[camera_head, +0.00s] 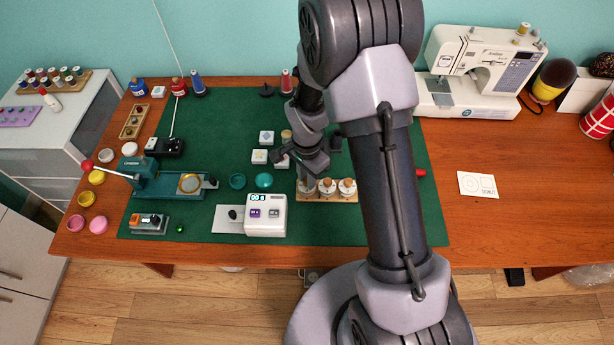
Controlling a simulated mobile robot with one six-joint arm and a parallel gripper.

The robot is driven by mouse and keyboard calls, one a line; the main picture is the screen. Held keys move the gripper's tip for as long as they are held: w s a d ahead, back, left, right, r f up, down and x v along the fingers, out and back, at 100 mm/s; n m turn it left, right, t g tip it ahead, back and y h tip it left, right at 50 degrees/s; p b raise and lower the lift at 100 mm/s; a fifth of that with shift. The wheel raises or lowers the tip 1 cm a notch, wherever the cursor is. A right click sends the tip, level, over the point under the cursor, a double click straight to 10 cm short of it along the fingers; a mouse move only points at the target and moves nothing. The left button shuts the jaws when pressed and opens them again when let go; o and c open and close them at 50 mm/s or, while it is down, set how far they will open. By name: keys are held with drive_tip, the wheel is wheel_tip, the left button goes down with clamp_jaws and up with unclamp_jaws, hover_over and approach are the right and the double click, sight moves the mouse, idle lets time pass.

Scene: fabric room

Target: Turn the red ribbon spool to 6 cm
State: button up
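My gripper (308,172) points down over the middle of the green mat (225,135), just above the leftmost of three white-topped jars. Its fingers are small and dark here, so I cannot tell whether they are open or shut. Several red things could be the ribbon spool. A red spool-like piece (286,82) stands upright at the back of the mat, left of my arm. A red-and-dark container (179,87) stands at the back left. A small red piece (420,173) shows just right of my arm, which may hide more of it. No centimetre scale is readable.
The jars (328,188) stand in a wooden rack. A white device with a display (266,213) and a teal press with a red-knobbed lever (158,180) are to the left. A sewing machine (480,75) stands at the back right. The right tabletop (480,225) is mostly clear.

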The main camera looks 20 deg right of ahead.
clamp_jaws()
